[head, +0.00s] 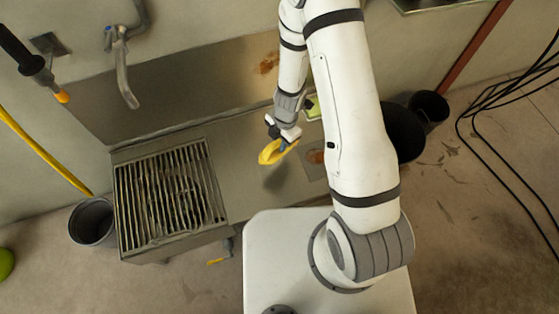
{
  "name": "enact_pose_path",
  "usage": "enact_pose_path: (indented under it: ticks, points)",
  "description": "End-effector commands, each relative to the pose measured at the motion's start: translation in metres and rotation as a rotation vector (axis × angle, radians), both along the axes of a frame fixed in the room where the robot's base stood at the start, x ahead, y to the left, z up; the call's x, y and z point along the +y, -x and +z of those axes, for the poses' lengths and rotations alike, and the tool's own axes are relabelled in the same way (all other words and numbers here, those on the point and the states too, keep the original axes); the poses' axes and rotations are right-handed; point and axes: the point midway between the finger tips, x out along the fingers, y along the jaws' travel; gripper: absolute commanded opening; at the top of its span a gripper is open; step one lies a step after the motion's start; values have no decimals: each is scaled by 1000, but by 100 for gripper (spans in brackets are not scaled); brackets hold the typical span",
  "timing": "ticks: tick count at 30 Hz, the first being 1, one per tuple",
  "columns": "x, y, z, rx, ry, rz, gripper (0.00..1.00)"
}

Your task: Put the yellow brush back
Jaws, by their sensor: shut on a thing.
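My gripper (286,143) is shut on the yellow brush (270,154). It holds the brush above the smooth metal counter (245,184), to the right of the slatted grate. A dark shadow lies on the counter below the brush. The brush's far end is partly hidden by the gripper. A green item (312,107) shows behind my arm on the counter, partly covered, and I cannot tell what it is.
The slatted grate (170,195) fills the counter's left part. A tap (122,65) hangs on the wall above it. Dark buckets stand on the floor at left (91,221) and right (431,108). Black cables (490,115) lie at far right.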

Motion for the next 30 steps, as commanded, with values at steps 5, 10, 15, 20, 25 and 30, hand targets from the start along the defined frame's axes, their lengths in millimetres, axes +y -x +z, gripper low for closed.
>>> enact_pose_path:
  ticks: [5, 10, 15, 20, 25, 30]
  points:
    - [0, 0, -38, 0, 0, -3, 0]
    - [0, 0, -52, 1, 0, -4, 0]
    - [0, 0, -68, 1, 0, -4, 0]
    - [1, 0, -87, 0, 0, -4, 0]
    - [1, 0, -86, -1, 0, -3, 0]
    - [1, 0, -87, 0, 0, -4, 0]
